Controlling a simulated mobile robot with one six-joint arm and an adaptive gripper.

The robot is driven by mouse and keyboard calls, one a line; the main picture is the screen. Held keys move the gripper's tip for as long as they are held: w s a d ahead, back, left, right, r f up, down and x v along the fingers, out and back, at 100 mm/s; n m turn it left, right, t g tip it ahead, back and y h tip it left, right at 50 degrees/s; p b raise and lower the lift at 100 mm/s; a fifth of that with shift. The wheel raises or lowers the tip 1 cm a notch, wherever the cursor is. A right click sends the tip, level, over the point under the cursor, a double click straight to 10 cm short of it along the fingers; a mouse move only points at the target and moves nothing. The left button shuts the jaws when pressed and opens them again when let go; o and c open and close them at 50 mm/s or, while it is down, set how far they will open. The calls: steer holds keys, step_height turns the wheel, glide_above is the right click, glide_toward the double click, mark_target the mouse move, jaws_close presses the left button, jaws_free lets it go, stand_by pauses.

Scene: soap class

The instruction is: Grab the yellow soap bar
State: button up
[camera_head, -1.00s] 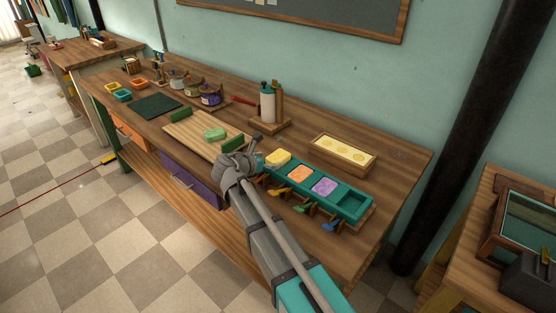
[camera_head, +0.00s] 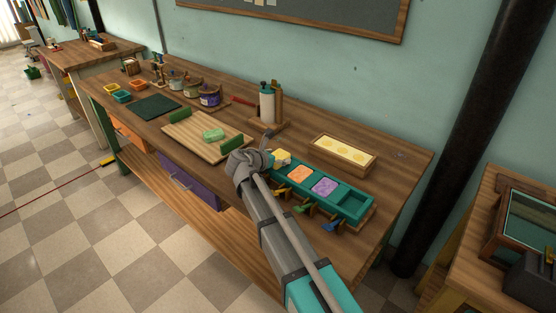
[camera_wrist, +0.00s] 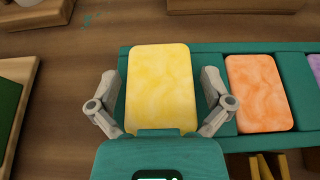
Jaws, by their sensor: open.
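The yellow soap bar (camera_wrist: 161,85) lies in the left end of the teal tray (camera_head: 354,196). It also shows in the head view (camera_head: 281,157), partly hidden by my gripper (camera_head: 268,156). In the wrist view my gripper (camera_wrist: 160,88) is open, with one finger on each side of the yellow bar. Gaps show between the fingers and the bar, and I cannot tell whether either touches it. The near end of the bar is hidden by the teal gripper body.
An orange bar (camera_head: 299,174) and a purple bar (camera_head: 324,187) sit in the tray to the right. A wooden board (camera_head: 184,127) with a green bar (camera_head: 214,134) is at left. A white bottle (camera_head: 267,103) and a wooden box (camera_head: 343,153) stand behind.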

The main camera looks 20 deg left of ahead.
mark_target(279, 155)
steer(key=c, duration=1)
steer(key=shift+r, duration=0.2)
steer(key=shift+c, duration=0.2)
step_height(279, 155, up, 3)
steer(key=p, duration=0.3)
steer(key=shift+f, duration=0.15)
steer(key=s+d+r+p, duration=0.1)
steer(key=s+r+p, duration=0.9)
steer(key=s, duration=0.4)
steer(key=shift+d, duration=0.4)
